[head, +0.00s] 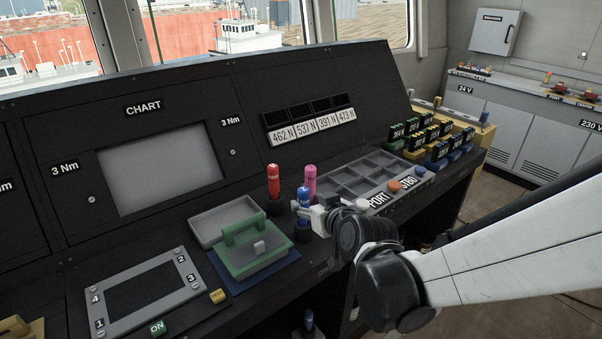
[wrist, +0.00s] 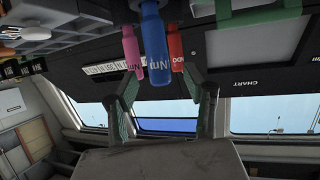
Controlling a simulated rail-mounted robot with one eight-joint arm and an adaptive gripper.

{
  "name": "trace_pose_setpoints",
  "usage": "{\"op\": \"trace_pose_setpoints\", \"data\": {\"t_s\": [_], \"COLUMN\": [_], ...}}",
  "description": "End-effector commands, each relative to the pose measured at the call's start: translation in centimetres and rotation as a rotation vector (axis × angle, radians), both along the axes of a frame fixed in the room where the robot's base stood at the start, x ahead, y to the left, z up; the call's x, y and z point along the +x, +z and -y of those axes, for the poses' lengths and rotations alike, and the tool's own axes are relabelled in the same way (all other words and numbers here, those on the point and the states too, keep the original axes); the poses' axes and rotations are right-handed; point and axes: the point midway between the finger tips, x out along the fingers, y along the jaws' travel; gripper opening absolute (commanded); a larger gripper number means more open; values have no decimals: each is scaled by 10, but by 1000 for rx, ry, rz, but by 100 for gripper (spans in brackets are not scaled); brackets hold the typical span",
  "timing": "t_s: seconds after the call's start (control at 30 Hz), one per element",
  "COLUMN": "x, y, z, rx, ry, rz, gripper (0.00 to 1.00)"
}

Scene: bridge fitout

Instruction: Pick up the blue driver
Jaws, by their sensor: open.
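The blue driver (head: 304,197) stands upright in a dark holder on the console, between the green-handled case and the grey tray. In the wrist view, which is upside down, the blue driver (wrist: 156,45) shows in the middle. My gripper (head: 314,211) is beside the driver on its right in the head view. In the wrist view my gripper (wrist: 161,80) is open, with one finger to each side of the driver's handle end. I cannot tell whether the fingers touch it. A red driver (head: 273,181) and a pink driver (head: 309,178) stand close behind.
The green case (head: 247,263) sits left of the drivers, with a grey bin (head: 206,231) behind it. A compartment tray (head: 345,168) lies to the right. Several labelled blocks (head: 437,148) stand farther right. A grey-framed panel (head: 112,320) is at the front left.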

Motion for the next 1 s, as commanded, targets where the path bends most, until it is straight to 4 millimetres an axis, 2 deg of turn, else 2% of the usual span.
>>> {"op": "trace_pose_setpoints", "data": {"t_s": [0.13,0.43,0.8,1.0], "x": [8,41,47,47], "y": [-3,-15,-17,-17], "z": [-3,-14,-16,-16], "rx": [0,0,0,0], "ry": [0,0,0,0], "rz": [0,0,0,0], "gripper": [47,47,47,20]}}
